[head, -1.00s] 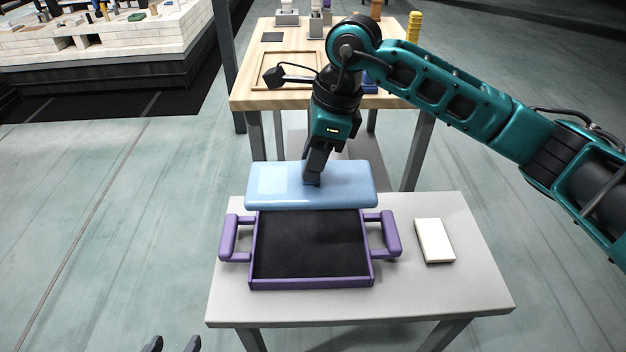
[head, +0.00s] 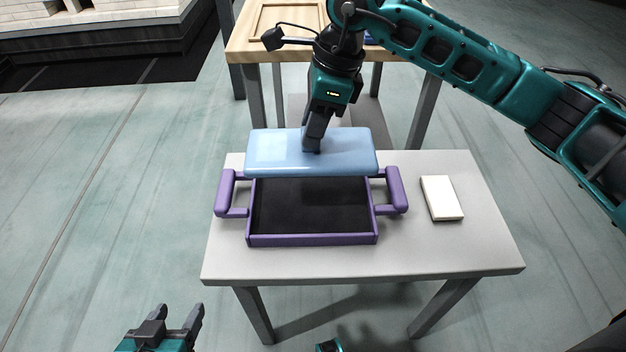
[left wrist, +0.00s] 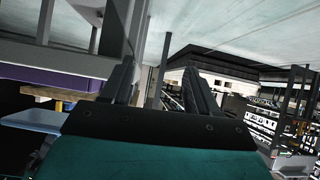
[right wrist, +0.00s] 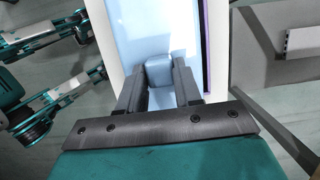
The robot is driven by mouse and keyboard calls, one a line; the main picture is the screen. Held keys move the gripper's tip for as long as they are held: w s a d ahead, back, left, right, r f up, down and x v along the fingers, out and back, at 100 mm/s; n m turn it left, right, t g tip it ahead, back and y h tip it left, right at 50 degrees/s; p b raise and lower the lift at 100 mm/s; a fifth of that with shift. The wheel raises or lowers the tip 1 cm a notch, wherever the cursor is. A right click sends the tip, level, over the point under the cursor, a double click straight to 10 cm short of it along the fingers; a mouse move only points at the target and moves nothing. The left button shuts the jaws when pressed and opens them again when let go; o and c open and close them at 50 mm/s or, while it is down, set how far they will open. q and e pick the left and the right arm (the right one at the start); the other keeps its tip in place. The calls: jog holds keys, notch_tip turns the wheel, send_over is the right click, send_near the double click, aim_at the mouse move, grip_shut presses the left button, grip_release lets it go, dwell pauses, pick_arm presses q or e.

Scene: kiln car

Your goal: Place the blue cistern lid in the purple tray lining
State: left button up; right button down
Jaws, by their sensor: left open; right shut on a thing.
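The blue cistern lid (head: 270,152) is a pale blue slab, held level above the far part of the tray. My right gripper (head: 313,143) is shut on the lid's raised middle knob, which shows between the fingers in the right wrist view (right wrist: 160,75). The purple tray (head: 312,240) has a handle at each side and a black lining (head: 312,208); it stands on a grey table. The lid hides the tray's far edge. My left gripper (head: 175,322) is open and empty, low in front of the table at the left.
A white block (head: 441,197) lies on the grey table (head: 480,245) right of the tray. A wooden table (head: 245,45) stands behind. A kiln car (head: 100,20) is at the far left. The floor left of the grey table is clear.

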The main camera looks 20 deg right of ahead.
aim_at(313, 155)
notch_tip(313, 155, down, 7)
jog(key=shift+r+b, duration=0.1)
jog(key=shift+b, duration=0.55)
jog(key=shift+f+b, duration=0.55)
jog(key=shift+f, duration=1.95)
pick_arm(q)
jog(key=shift+w+d+f+h, duration=0.3)
jog(key=shift+d, duration=0.3)
pick_arm(e)
jog(key=shift+f, duration=0.2)
jog(key=c, duration=0.8)
grip_release()
pick_arm(q)
jog(key=shift+f, duration=0.15)
